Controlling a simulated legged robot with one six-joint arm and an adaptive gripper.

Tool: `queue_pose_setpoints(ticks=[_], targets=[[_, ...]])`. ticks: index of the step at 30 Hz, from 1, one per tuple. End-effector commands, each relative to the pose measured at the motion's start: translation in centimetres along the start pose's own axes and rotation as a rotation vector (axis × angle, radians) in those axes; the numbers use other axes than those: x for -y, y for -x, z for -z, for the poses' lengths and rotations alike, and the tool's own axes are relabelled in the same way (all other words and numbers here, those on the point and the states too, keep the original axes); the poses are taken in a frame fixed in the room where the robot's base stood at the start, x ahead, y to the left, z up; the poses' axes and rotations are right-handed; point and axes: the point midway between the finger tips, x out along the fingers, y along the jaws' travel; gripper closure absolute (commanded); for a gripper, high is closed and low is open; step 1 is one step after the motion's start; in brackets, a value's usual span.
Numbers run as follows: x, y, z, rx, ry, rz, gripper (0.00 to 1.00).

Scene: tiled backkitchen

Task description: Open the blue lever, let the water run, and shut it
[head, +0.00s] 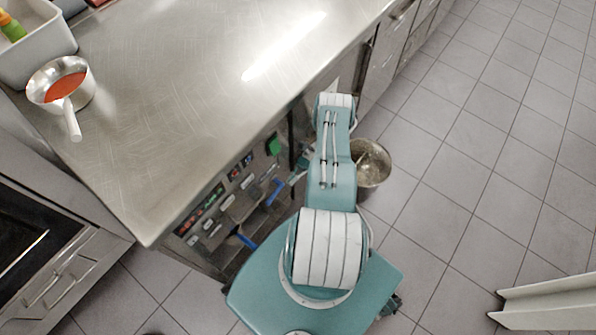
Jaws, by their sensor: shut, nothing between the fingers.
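A blue lever (274,192) shows on the front of the steel unit under the counter, left of my arm. A second blue handle-like piece (246,240) shows lower and nearer. My teal arm reaches forward and folds back down. My gripper (288,181) shows small, partly behind the arm, with its tip close to the upper blue lever. It is shut and empty. I cannot tell whether it touches the lever. A metal pot (376,178) stands on the floor right of my arm, partly hidden by it. No running water can be made out.
The steel counter (190,100) is mostly bare. A saucepan with red contents (66,92) and a white tub (45,45) stand at its left. A green piece (273,145) and dark switch panels (200,210) are on the unit's front. Tiled floor (470,150) is open to the right.

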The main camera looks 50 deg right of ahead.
Motion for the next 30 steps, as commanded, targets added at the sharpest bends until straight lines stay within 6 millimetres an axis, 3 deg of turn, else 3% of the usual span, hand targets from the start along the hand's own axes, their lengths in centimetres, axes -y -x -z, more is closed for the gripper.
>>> queue_pose_setpoints(ticks=[4,10,30], targets=[[0.0,2.4,0.1,-0.001,0.001,0.002,1.0],[0.1,4.0,0.1,-0.001,0.0,0.001,1.0],[0.1,4.3,0.0,0.0,0.0,0.0,1.0]])
